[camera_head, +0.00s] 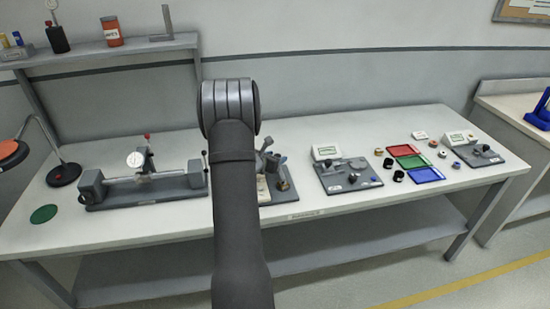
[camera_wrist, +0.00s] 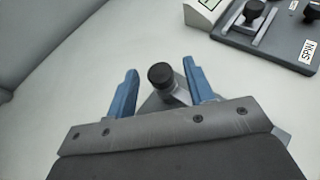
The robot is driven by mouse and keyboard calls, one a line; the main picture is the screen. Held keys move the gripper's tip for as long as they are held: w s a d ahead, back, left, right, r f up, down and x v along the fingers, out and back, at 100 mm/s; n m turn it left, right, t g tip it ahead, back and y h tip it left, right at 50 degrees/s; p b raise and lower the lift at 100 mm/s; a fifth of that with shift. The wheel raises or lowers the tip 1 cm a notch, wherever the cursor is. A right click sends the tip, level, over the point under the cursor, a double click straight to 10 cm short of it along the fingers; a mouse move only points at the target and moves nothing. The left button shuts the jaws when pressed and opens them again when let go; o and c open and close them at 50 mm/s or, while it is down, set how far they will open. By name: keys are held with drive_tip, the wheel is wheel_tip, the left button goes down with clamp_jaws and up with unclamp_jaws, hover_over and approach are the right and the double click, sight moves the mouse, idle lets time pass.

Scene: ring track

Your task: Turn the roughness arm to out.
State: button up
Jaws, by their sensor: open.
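My gripper (camera_wrist: 159,68) shows its two blue fingers spread apart in the wrist view. A dark round knob (camera_wrist: 161,76) on a grey metal piece shows between the fingers, with a gap on each side. I cannot tell how far below the fingertips it lies. In the head view my gripper is mostly hidden behind my own arm. Beside the arm, a low instrument (camera_head: 283,186) with a dark base shows in part. No roughness label can be read, so I cannot tell for certain whether the knob belongs to the roughness arm.
A grey device with a display (camera_head: 350,176) stands to the right on the bench; its corner and label also show in the wrist view (camera_wrist: 270,40). Coloured trays (camera_head: 408,151) lie farther right. A bench gauge (camera_head: 140,185) stands at left. Bare bench top lies along the front edge.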

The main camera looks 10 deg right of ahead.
clamp_jaws()
drive_tip(key=shift+d, duration=0.15)
drive_tip(key=shift+r+n+t+y, duration=0.1)
drive_tip(key=shift+n+t+y, duration=0.5)
drive_tip(key=shift+n, duration=0.1)
drive_tip(key=shift+s+d+n+t+y, duration=0.1)
drive_tip(key=shift+n+t+y, duration=0.3)
drive_tip(key=shift+n+y, duration=0.5)
unclamp_jaws()
